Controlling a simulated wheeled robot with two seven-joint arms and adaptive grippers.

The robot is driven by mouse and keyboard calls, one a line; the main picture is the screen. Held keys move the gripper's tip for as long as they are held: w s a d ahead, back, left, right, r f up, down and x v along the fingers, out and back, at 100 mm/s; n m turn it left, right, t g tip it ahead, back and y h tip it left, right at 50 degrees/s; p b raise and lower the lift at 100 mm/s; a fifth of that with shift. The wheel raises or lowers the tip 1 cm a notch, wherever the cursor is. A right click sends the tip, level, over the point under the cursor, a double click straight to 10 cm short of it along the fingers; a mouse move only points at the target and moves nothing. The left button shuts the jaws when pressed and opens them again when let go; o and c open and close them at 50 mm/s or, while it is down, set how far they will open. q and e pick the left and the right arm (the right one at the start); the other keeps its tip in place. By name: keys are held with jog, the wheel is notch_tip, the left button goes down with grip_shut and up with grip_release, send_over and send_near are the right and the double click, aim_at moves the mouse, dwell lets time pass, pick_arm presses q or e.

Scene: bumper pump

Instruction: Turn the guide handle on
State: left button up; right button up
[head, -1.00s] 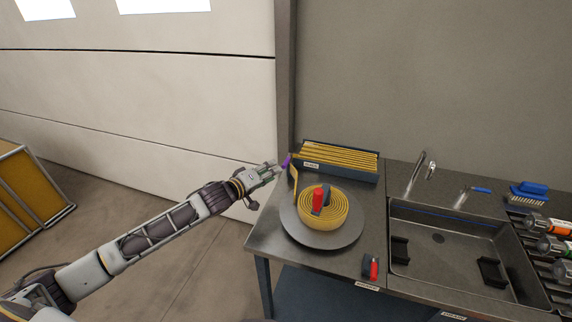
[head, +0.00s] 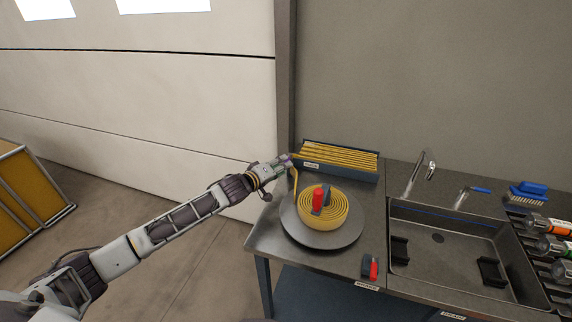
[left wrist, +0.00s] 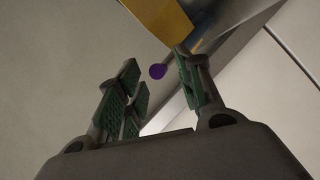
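The guide handle shows as a round purple knob (left wrist: 157,71) in the left wrist view, lying between the fingertips of my left gripper. It joins a yellow bent guide arm (head: 295,180) that stands at the left side of the hose roll in the head view. My left gripper (head: 285,161) is at the top of this guide arm and partly covers the handle in the head view. Its green-padded fingers are spread apart, with a gap around the knob in the left wrist view. I cannot tell whether any finger touches it. My right gripper is out of view.
A coiled yellow hose (head: 335,213) with red and dark couplings lies on a grey disc (head: 301,237) on the metal bench. A rack of yellow hoses (head: 367,173) stands behind it. A sink (head: 460,252) is to the right.

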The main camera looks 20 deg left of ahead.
pick_arm(q)
jog(key=shift+x, duration=1.7)
grip_shut()
